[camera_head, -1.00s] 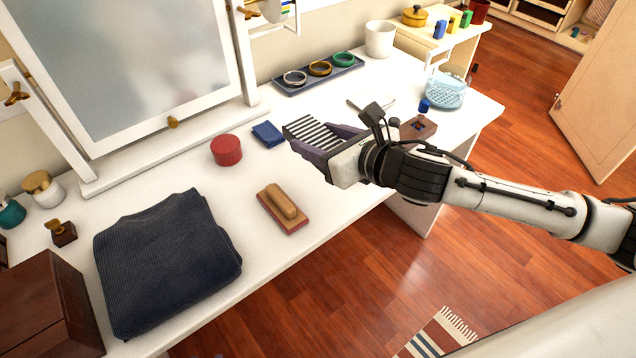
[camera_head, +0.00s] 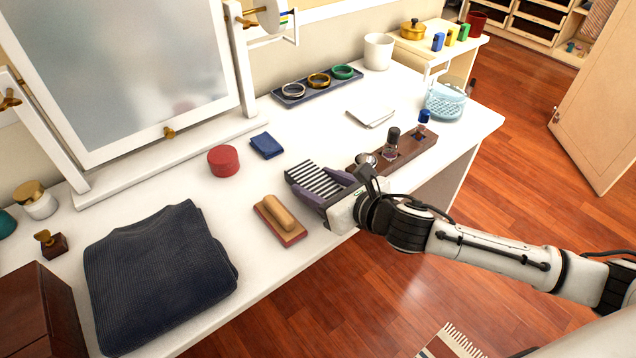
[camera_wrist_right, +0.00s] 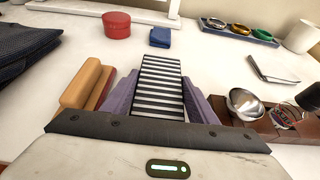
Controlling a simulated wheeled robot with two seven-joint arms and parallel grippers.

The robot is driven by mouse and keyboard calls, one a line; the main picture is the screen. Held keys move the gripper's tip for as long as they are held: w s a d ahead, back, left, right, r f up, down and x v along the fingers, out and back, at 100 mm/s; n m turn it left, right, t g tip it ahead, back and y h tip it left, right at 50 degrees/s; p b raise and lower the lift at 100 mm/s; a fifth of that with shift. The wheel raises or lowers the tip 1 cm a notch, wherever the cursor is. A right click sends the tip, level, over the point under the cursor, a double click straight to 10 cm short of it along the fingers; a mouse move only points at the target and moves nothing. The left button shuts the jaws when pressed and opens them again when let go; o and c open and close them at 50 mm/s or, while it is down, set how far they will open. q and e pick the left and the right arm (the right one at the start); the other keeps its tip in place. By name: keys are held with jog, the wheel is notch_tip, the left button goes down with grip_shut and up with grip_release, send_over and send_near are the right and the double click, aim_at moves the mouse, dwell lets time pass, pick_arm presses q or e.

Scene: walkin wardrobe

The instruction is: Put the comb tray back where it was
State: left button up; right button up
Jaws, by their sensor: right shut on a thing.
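The comb tray (camera_head: 316,181), a dark tray with pale stripes, is between the purple fingers of my right gripper (camera_head: 322,186). The gripper is shut on it, and it points away from my wrist toward the mirror side. In the right wrist view the tray (camera_wrist_right: 160,85) lies between both fingers (camera_wrist_right: 158,98). It is low over the white table (camera_head: 300,230), between the brush and the wooden rack; I cannot tell whether it touches the tabletop. My left gripper is not in view.
A wooden brush (camera_head: 280,220) lies just left of the gripper. A brown rack (camera_head: 411,150) with small bottles stands right. A folded dark garment (camera_head: 160,270) is at left.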

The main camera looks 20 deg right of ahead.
jog(key=o, duration=1)
jog(key=shift+f, duration=0.1)
jog(key=shift+s+d+r, duration=0.1)
jog(key=shift+s+r, duration=0.1)
jog(key=shift+s, duration=0.05)
jog(key=v, duration=1.1)
jog(key=shift+s+r+p, duration=0.1)
jog(key=shift+s+p, duration=0.15)
jog(key=shift+p, duration=0.05)
